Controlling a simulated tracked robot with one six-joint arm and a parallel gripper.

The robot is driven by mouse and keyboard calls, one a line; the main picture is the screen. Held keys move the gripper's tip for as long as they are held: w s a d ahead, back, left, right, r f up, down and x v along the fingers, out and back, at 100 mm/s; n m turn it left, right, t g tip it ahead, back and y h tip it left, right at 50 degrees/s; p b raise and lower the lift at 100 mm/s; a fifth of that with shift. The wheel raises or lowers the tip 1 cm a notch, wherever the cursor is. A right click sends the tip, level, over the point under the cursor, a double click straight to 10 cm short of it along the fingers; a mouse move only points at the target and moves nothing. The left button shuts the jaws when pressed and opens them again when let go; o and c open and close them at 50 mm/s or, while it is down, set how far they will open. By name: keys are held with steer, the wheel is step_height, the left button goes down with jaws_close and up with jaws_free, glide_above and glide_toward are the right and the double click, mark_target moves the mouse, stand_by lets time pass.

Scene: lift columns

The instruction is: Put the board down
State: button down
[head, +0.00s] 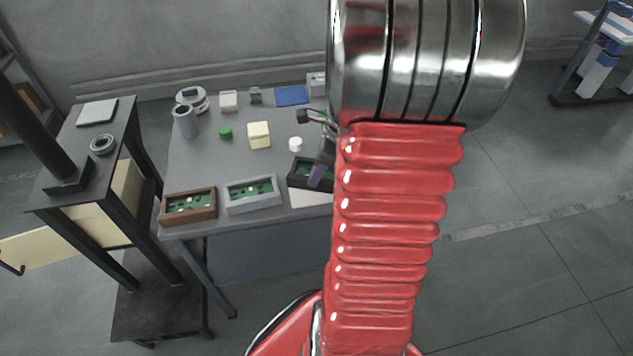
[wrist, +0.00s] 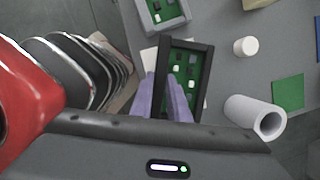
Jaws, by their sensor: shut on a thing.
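A black-framed tray with a green board (head: 303,172) in it, dotted with small pale parts, is at the table's front, partly hidden by my arm in the head view. It also shows in the wrist view, with the green board (wrist: 187,72) inside the black frame (wrist: 199,47). My gripper (wrist: 162,82) has purple fingers on either side of the frame's left wall in the wrist view, and is shut on it. In the head view my gripper (head: 319,179) is at the tray, mostly behind my arm. I cannot tell whether the tray touches the table.
A white sheet (head: 308,198) lies by the black tray. A grey tray (head: 252,206) and a brown tray (head: 190,220) stand to its left. A white cylinder (wrist: 246,46), a pale tube (wrist: 255,118) and a green square (wrist: 288,92) are close by. Bare table shows between them.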

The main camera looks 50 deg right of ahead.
steer(key=shift+f, duration=1.85)
steer(key=shift+f, duration=0.1)
steer(key=c, duration=1.7)
jaws_free()
steer(key=v, duration=1.2)
steer(key=shift+a, duration=0.1)
